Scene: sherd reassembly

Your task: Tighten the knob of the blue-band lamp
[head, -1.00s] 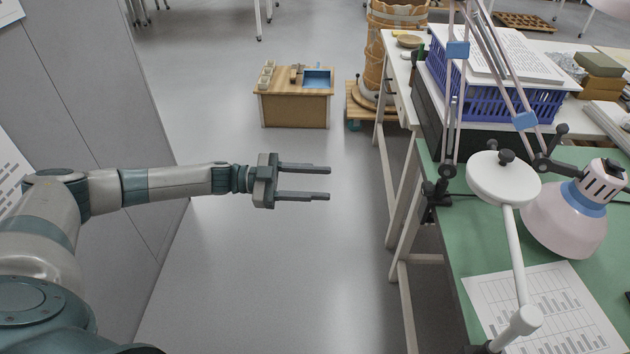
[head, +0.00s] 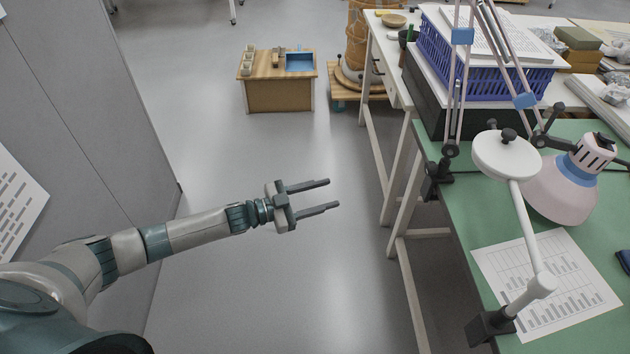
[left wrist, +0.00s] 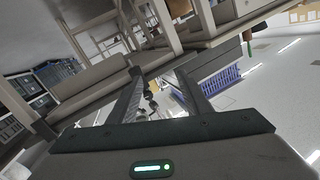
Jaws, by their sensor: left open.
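The blue-band lamp (head: 563,190) stands at the right of the head view. It has a pinkish shade, blue bands on its neck and arm, and a clamp (head: 437,180) on the table's left edge. Dark knobs show at its joints, one (head: 541,138) beside the shade and one (head: 450,149) above the clamp. Which of them is loose I cannot tell. My left gripper (head: 334,195) is open and empty over the floor, left of the table and apart from the lamp. In the left wrist view its two fingers (left wrist: 160,95) are spread. My right gripper is not in view.
A white round-headed lamp (head: 506,156) is clamped at the table's near edge, in front of the blue-band lamp. A blue basket (head: 480,75) with papers stands behind. A printed sheet (head: 580,310) lies on the green mat (head: 450,205). Floor left of the table is clear.

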